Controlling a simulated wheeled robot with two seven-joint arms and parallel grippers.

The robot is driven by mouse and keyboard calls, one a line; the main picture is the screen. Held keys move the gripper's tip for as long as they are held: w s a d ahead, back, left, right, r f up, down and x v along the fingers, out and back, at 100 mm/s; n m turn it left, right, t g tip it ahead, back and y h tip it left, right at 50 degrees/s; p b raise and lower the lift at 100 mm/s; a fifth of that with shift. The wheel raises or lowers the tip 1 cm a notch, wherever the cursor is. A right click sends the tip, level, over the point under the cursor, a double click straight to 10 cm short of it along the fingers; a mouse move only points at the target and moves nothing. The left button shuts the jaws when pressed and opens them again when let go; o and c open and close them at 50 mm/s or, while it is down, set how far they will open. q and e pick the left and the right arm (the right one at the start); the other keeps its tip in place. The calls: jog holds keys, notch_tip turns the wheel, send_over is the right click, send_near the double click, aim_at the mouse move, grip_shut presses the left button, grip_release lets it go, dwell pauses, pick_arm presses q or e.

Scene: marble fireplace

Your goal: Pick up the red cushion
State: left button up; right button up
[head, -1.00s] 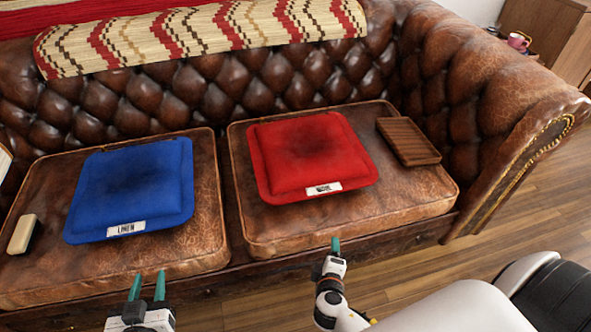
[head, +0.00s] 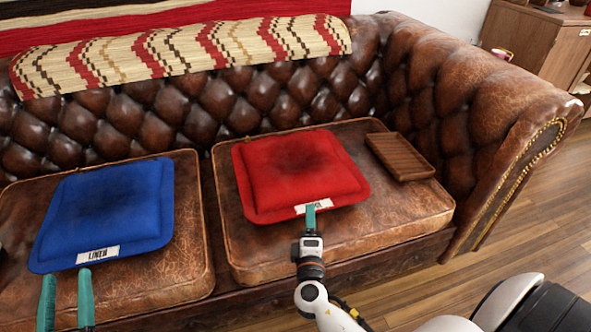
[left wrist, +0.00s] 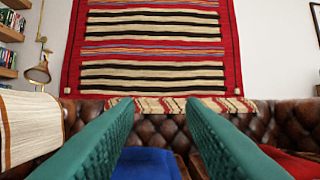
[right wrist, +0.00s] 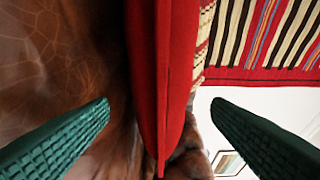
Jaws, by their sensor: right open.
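The red cushion (head: 297,168) lies flat on the right seat of the brown leather sofa, with a white label on its front edge. My right gripper (head: 311,208) is at that front edge, one finger showing over the label. In the right wrist view the jaws (right wrist: 160,104) are open, with the edge of the red cushion (right wrist: 165,70) between the fingers and gaps on both sides. My left gripper (head: 66,274) is open and empty at the front edge of the blue cushion (head: 105,210); its fingers (left wrist: 160,105) also show in the left wrist view.
A brown ribbed wooden tray (head: 402,158) lies on the seat right of the red cushion. The sofa's armrest (head: 490,110) stands further right. A striped throw (head: 185,52) covers the top of the backrest. Bare seat (head: 390,215) lies in front of the tray.

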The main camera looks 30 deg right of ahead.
jog(key=x, duration=0.5)
jog(key=shift+w+d, duration=0.1)
jog(key=shift+w, duration=0.3)
jog(key=shift+c, duration=0.2)
jog(key=shift+r, duration=0.1)
jog(key=c, duration=0.9)
